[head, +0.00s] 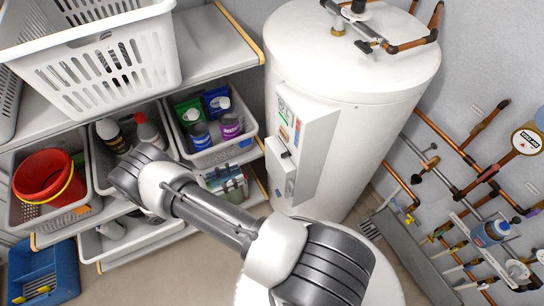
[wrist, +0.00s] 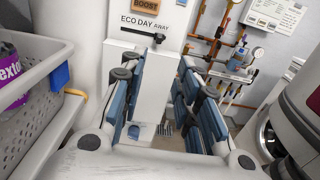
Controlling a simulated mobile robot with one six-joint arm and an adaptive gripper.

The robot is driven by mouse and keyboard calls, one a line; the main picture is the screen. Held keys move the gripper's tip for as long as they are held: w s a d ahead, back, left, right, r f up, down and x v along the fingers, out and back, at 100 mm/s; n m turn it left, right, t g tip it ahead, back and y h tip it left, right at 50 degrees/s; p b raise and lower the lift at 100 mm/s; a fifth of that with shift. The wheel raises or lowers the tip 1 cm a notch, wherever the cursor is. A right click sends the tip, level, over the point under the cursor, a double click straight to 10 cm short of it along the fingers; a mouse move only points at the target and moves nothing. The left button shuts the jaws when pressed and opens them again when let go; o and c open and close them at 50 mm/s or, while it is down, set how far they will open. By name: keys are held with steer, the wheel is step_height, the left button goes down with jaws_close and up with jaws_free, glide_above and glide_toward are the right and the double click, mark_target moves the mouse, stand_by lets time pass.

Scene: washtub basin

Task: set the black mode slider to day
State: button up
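The black mode slider (wrist: 143,33) shows in the wrist view as a dark bar on the white control panel (wrist: 122,55), below the printed words ECO, DAY and AWAY. Its dark right end lies below DAY and toward AWAY; I cannot tell its exact setting. In the head view the slider (head: 286,155) is a small black mark on the panel box of the white tank (head: 350,75). My gripper (wrist: 170,62) is open and empty in the wrist view, its blue-padded fingers pointing toward the panel below the slider. I cannot make out its fingers in the head view.
A BOOST button (wrist: 229,8) sits above the labels. Copper pipes and a gauge (head: 527,141) are right of the tank. Shelves with bins and a white laundry basket (head: 110,70) stand left. A grey basket (wrist: 45,105) is close on the wrist view's left.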

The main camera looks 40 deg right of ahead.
mark_target(280, 161)
steer(key=x, duration=1.7)
steer(key=shift+d, duration=0.25)
jaws_close()
